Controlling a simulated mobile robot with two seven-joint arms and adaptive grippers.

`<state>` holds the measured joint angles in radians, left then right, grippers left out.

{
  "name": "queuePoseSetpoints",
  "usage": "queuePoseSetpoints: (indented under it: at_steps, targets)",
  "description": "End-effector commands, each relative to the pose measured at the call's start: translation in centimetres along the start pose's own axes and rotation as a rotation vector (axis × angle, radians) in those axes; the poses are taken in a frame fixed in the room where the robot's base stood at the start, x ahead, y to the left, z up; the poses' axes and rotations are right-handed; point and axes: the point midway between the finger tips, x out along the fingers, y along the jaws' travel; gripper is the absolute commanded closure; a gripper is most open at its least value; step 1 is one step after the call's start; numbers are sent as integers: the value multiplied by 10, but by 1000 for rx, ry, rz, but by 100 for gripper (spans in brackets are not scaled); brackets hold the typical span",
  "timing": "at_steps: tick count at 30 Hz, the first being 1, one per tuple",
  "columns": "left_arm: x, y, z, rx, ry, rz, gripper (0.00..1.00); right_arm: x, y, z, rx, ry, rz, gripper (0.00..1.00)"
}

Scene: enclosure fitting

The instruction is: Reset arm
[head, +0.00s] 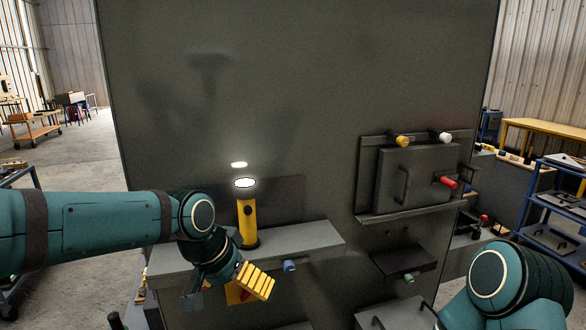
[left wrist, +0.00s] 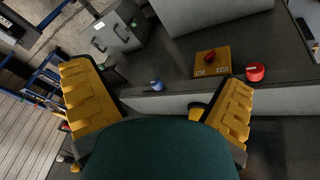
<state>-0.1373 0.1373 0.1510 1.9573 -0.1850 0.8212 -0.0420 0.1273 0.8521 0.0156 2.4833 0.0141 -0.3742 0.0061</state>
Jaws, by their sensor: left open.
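My left gripper (head: 232,284) is in front of the grey shelf in the head view, its yellow-padded fingers pointing down. In the left wrist view its two fingers (left wrist: 155,95) are spread wide with nothing held between them. My left arm (head: 110,225) comes in from the left at shelf height. My right arm (head: 510,287) shows only as a rounded teal link at the lower right; its gripper is out of view.
A lit yellow flashlight (head: 248,222) stands upright on the shelf (head: 305,242), close beside my left wrist. A blue knob (head: 289,266) is on the shelf front. A door box (head: 420,178) with a red handle (head: 447,182) is on the panel. A yellow plate (left wrist: 225,62) carries a red knob.

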Motion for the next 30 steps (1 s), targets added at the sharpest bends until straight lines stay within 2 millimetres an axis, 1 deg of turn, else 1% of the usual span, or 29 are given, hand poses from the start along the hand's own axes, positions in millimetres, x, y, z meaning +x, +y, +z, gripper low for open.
queuePoseSetpoints:
  at_steps: [1, 2, 3, 5, 6, 8, 9, 11, 12, 14, 15, 18, 21, 24, 30]
  targets:
    - [38, -5, 10, -33, -22, 22, 2, 1, 0, 1, 0, -2, 0, 100]
    - [58, -7, 15, -55, -26, 34, 2, 1, 1, 1, -1, -3, 0, 100]
    - [84, -10, 23, -84, -30, 48, 2, 2, 1, 2, -1, -4, 0, 100]
    - [123, -13, 38, -134, -38, 68, 2, 3, 1, 2, -1, -4, 0, 100]
    - [148, -16, 51, -169, -42, 78, 2, 3, 1, 2, -1, -5, 0, 100]
    - [184, -18, 73, -225, -50, 92, 2, 4, 2, 3, -1, -6, 0, 100]
    - [206, -20, 90, -263, -55, 97, 2, 5, 2, 3, -2, -6, 0, 100]
    - [236, -21, 118, -324, -63, 101, 2, 6, 2, 4, -2, -7, -1, 100]
    - [254, -20, 137, -362, -69, 100, 2, 6, 2, 4, -2, -8, -1, 100]
    - [276, -20, 165, -418, -75, 95, 2, 7, 3, 4, -2, -9, -1, 100]
    - [288, -20, 182, -452, -79, 89, 2, 7, 3, 5, -2, -9, -1, 100]
    - [307, -17, 218, -517, -85, 71, 2, 8, 3, 5, -3, -10, -1, 100]
    - [316, -16, 240, -556, -88, 56, 2, 8, 3, 5, -3, -11, -1, 100]
    - [319, -15, 249, -574, -87, 48, 2, 9, 3, 6, -3, -11, -1, 100]
    - [319, -15, 250, -575, -87, 47, 2, 9, 3, 6, -3, -11, -1, 100]
